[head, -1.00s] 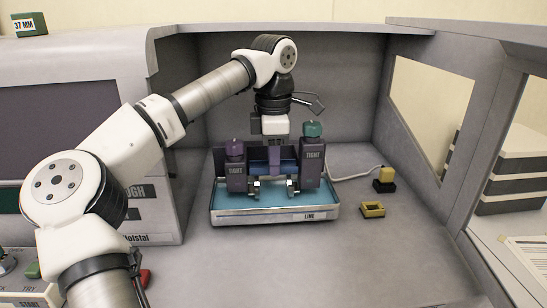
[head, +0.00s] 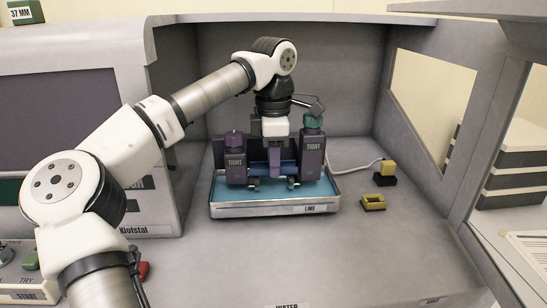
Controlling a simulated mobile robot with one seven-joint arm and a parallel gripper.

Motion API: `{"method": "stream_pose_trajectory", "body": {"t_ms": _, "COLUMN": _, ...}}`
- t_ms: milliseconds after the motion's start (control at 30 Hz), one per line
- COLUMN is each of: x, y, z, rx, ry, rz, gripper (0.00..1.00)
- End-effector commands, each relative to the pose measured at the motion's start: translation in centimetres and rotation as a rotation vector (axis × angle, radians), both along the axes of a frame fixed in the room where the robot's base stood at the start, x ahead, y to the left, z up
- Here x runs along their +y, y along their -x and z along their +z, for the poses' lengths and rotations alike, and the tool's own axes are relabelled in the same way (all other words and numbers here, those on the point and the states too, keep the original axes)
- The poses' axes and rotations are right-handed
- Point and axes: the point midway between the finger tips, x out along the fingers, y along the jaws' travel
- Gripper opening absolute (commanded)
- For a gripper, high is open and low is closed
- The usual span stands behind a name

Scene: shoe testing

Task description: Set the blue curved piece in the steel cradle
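My gripper (head: 275,150) points down over the tray, between two dark purple posts marked TIGHT. A small patch of blue (head: 287,168) shows beside and behind the purple part below my wrist; it looks like the blue curved piece, but most of it is hidden. I cannot tell whether my fingers hold it or whether it touches the cradle. The steel cradle shows only as small metal supports (head: 253,184) standing in the blue-floored tray (head: 230,211), between the posts.
The left post (head: 236,168) has a purple knob, the right post (head: 312,160) a green one. A yellow open block (head: 373,202) and a yellow-and-black plug (head: 386,172) with a cable lie right of the tray. Grey walls enclose the bench; its front is clear.

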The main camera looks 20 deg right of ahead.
Motion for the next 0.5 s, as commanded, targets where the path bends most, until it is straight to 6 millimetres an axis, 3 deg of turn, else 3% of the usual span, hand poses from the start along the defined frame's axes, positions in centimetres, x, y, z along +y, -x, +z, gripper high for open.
{"method": "stream_pose_trajectory", "body": {"t_ms": 33, "x": 0.05, "y": 0.02, "z": -0.09, "rx": 0.001, "ry": -0.003, "rz": -0.001, "gripper": 0.4}}
{"method": "stream_pose_trajectory", "body": {"t_ms": 167, "x": 0.06, "y": 0.01, "z": -0.12, "rx": 0.002, "ry": -0.004, "rz": -0.001, "gripper": 0.56}}
{"method": "stream_pose_trajectory", "body": {"t_ms": 500, "x": 0.02, "y": 0.03, "z": 0.13, "rx": 0.002, "ry": -0.005, "rz": -0.002, "gripper": 0.57}}
